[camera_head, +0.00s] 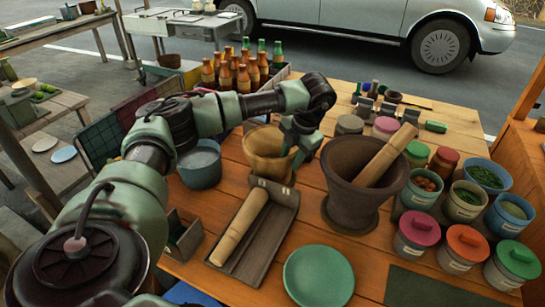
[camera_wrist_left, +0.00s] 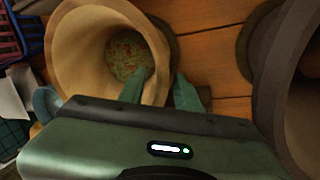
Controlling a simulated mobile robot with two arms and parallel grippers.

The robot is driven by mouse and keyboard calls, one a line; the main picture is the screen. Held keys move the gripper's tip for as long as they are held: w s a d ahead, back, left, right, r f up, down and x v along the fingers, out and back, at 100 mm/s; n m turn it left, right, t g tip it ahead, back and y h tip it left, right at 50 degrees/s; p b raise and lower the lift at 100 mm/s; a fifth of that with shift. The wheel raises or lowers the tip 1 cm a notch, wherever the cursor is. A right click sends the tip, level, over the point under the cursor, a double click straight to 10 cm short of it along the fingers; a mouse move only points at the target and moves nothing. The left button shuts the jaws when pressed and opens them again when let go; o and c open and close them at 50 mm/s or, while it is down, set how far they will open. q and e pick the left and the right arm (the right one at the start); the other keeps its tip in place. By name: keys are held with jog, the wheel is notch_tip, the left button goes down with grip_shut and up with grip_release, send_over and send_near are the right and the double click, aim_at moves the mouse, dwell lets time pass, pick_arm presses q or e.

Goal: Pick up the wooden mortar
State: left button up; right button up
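The wooden mortar (camera_head: 266,158) is a light tan bowl, upright behind a dark tray in the head view. It also shows in the left wrist view (camera_wrist_left: 75,50), with a speckled green and reddish layer inside. My left gripper (camera_head: 297,146) is at its right rim. In the wrist view its fingers (camera_wrist_left: 162,90) straddle the wall, one over the inside and one outside. They are apart, but I cannot tell whether they press on the wall. The mortar's base is partly hidden by the tray. My right gripper is not in view.
A dark mortar (camera_head: 345,195) with a wooden pestle (camera_head: 385,155) stands close to the right. The tray (camera_head: 270,235) in front holds a wooden roller (camera_head: 240,226). A blue-grey bucket (camera_head: 200,168) stands left. Several lidded pots crowd the right; bottles (camera_head: 240,70) stand behind.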

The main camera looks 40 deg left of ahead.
aim_at(288, 164)
pick_arm(q)
jog(key=x, duration=0.4)
jog(key=shift+f+p, duration=0.15)
jog(key=shift+p, duration=0.2)
grip_shut()
dwell(0.9)
jog(key=shift+w+a, duration=0.1)
